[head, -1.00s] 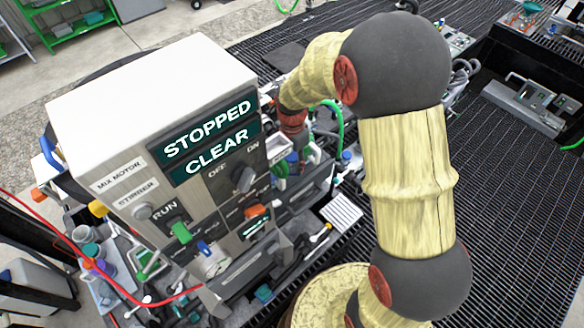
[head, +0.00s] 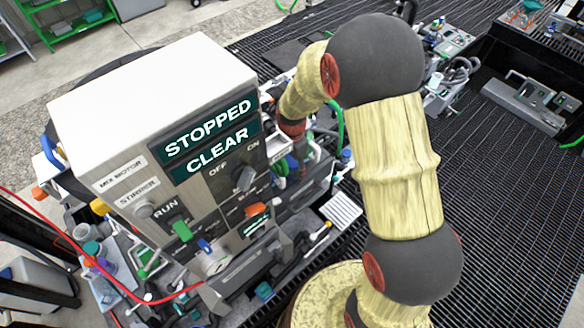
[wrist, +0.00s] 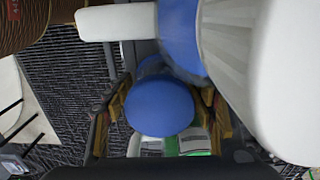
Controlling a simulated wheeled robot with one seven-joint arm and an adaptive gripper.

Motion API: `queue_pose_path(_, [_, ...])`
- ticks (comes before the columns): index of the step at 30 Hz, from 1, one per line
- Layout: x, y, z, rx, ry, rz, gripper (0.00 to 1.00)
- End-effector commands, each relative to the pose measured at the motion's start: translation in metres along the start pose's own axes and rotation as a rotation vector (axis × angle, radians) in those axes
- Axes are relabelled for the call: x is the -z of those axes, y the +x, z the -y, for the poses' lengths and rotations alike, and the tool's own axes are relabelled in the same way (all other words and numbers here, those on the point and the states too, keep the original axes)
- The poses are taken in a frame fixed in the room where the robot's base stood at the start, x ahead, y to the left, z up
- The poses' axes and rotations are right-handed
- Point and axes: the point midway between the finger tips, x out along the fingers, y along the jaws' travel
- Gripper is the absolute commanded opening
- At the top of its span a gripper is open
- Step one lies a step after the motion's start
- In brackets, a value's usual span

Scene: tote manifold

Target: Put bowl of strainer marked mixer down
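In the wrist view a rounded blue piece (wrist: 160,106) lies between the two brown-yellow fingers of my gripper (wrist: 168,108). One finger is on each side of it. I cannot tell whether both fingers press on it, or whether this piece is the strainer bowl. A larger blue part (wrist: 181,35) joined to a whitish ribbed body (wrist: 228,45) is just beyond it and fills the upper right. A label with a green band (wrist: 190,143) shows below the blue piece. In the head view my gripper is hidden behind the control box and my arm. No strainer marked mixer is readable.
The control box (head: 150,90) reads STOPPED and CLEAR and stands close to my arm on the left. Hoses, fittings and a small white grate (head: 341,211) crowd the bench beside it. Open dark grating (head: 500,200) lies to the right.

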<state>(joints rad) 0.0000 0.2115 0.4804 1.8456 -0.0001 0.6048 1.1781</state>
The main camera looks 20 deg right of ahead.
Motion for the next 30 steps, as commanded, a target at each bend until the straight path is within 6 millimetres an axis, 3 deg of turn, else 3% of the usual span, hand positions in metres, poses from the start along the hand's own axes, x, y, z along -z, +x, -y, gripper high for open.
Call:
queue_pose_path(11, [0.0, 0.0, 0.0, 0.0, 0.0, 0.0, 0.65])
queue_pose_path(16, [0.001, -0.01, 0.001, 0.004, 0.0, -0.002, 0.65])
queue_pose_path(30, [0.0, -0.098, 0.001, 0.004, 0.0, -0.002, 0.65])
